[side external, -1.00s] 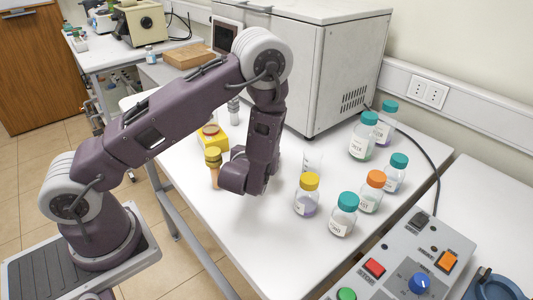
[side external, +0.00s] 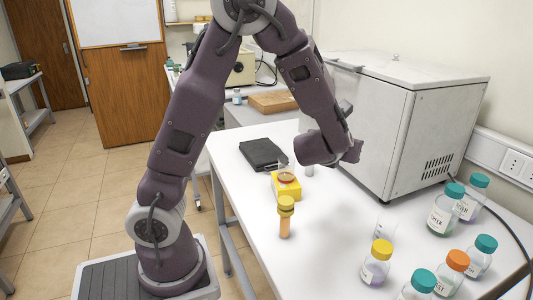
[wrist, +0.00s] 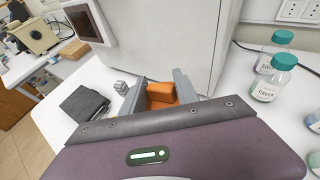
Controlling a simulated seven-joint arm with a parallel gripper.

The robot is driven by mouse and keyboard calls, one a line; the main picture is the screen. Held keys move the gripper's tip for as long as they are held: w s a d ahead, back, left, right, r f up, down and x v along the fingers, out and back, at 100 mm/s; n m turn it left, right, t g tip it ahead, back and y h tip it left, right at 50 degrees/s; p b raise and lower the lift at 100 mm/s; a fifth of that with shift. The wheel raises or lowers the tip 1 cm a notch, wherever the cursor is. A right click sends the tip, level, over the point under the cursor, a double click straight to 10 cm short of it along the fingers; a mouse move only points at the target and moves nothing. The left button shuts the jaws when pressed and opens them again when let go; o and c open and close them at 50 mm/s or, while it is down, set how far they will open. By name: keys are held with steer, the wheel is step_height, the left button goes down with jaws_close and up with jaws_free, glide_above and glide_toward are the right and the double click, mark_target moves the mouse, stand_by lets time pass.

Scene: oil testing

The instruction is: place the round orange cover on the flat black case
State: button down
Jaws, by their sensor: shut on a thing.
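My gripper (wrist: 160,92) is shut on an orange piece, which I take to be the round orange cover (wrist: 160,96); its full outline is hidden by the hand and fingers. In the side external view my wrist is raised above the table, and the fingers and cover are hidden or unclear there. The flat black case (side external: 263,154) lies on the white table near its left edge, beyond the yellow block. In the wrist view the case (wrist: 84,103) is left of my gripper, apart from it, with nothing seen on top.
A yellow block (side external: 285,191) with a glass vessel and an amber tube with a yellow cap (side external: 285,217) stand nearer than the case. A large grey cabinet (side external: 390,125) stands behind my wrist. Several capped bottles (side external: 377,264) stand at the right. A wooden box (side external: 272,102) sits behind.

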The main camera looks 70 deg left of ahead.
steer(key=s+a+n+g+y, duration=0.2)
steer(key=a+n+g+y, duration=0.15)
steer(key=a, duration=1.55)
steer(key=n+g+y, duration=0.2)
steer(key=n+y, duration=0.1)
glide_above(259, 155)
step_height(259, 155, down, 15)
steer(key=shift+d+r, duration=0.1)
steer(key=shift+r, duration=0.05)
steer(key=shift+f, duration=0.2)
steer(key=c, duration=0.9)
jaws_free()
steer(key=shift+f, duration=0.1)
